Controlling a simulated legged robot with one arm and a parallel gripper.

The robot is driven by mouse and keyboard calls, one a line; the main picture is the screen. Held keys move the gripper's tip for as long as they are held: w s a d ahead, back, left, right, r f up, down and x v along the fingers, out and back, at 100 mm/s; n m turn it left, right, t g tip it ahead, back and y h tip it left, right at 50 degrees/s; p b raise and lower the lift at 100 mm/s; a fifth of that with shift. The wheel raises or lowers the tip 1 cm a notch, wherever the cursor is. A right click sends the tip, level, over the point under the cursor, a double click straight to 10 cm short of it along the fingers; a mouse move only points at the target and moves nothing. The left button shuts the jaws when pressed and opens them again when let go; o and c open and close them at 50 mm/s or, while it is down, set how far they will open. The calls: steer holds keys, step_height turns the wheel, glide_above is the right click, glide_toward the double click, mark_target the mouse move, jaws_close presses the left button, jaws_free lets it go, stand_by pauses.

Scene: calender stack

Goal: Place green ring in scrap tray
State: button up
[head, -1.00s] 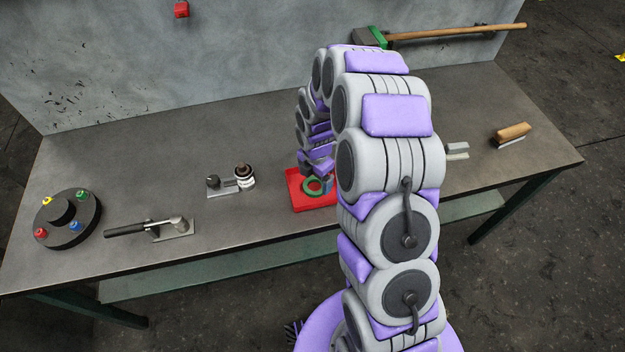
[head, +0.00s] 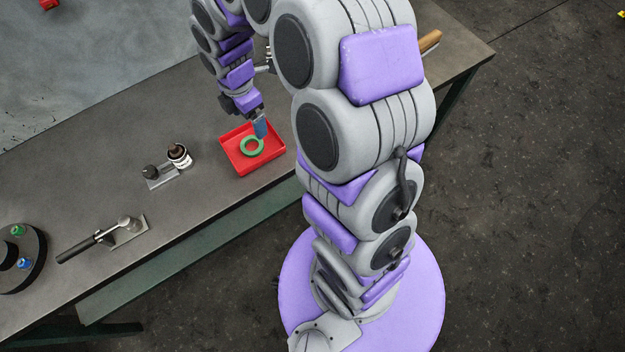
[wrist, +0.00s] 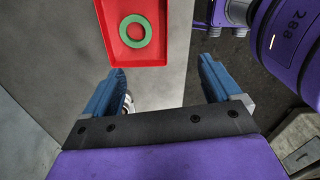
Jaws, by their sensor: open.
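The green ring (head: 252,147) lies flat inside the red scrap tray (head: 274,167) near the table's front edge. In the wrist view the ring (wrist: 135,31) rests on the floor of the tray (wrist: 150,61), clear of its walls. My gripper (head: 260,127) is above the tray's back right part in the head view. In the wrist view my gripper (wrist: 160,82) has its blue fingers spread wide with nothing between them. The ring is apart from the fingers.
Farther left are a black-handled clamp (head: 100,240) and a round dark holder (head: 20,262) with coloured pieces. The table between tray and back wall is clear.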

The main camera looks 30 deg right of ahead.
steer(key=s+r+m, duration=0.3)
steer(key=s+m, duration=0.3)
steer(key=s, duration=0.3)
steer(key=s+r+m+g, duration=0.1)
steer(key=s+r+m, duration=0.3)
steer(key=s+m, duration=0.3)
steer(key=s+r+m, duration=0.4)
steer(key=s+m, duration=0.3)
steer(key=s, duration=0.6)
steer(key=shift+s+a+r+g, duration=0.15)
steer(key=shift+r+g, duration=0.1)
steer(key=shift+g, duration=0.05)
steer(key=shift+f, duration=0.15)
